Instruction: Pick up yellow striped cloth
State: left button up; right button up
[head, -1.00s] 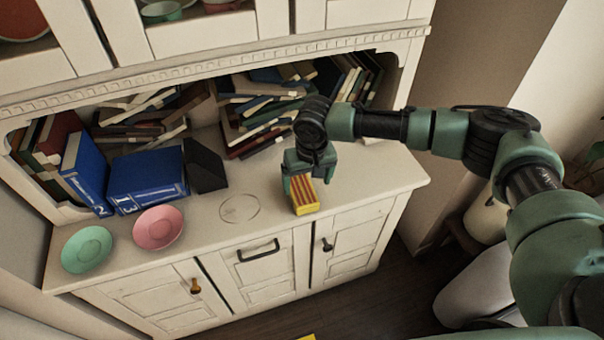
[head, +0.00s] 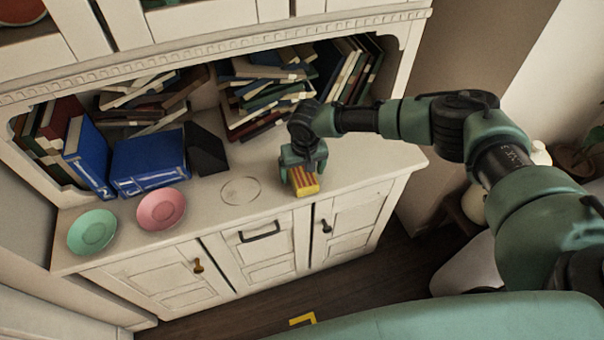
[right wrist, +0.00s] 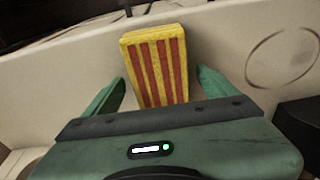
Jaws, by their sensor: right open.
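The yellow cloth with red stripes (head: 304,181) is a folded block on the white cabinet top, near its front edge. It also shows in the right wrist view (right wrist: 156,62), where its near end lies between the two fingers. My right gripper (head: 303,168) is over the cloth's rear part. In the right wrist view (right wrist: 158,92) its fingers are open, one on each side of the cloth, with gaps between. My left gripper is not in view.
The cabinet top (head: 345,165) is clear right of the gripper. A pink plate (head: 161,209), a green plate (head: 92,232) and a faint ring mark (head: 240,191) are to the left. Blue binders (head: 149,162) and stacked books (head: 265,95) stand behind.

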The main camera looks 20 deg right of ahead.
aim_at(302, 171)
jog(key=c, duration=1.3)
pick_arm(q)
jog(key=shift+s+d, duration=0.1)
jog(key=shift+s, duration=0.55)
pick_arm(e)
jog(key=shift+c, duration=0.7)
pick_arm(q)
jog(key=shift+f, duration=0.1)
pick_arm(e)
jog(key=shift+r, duration=0.1)
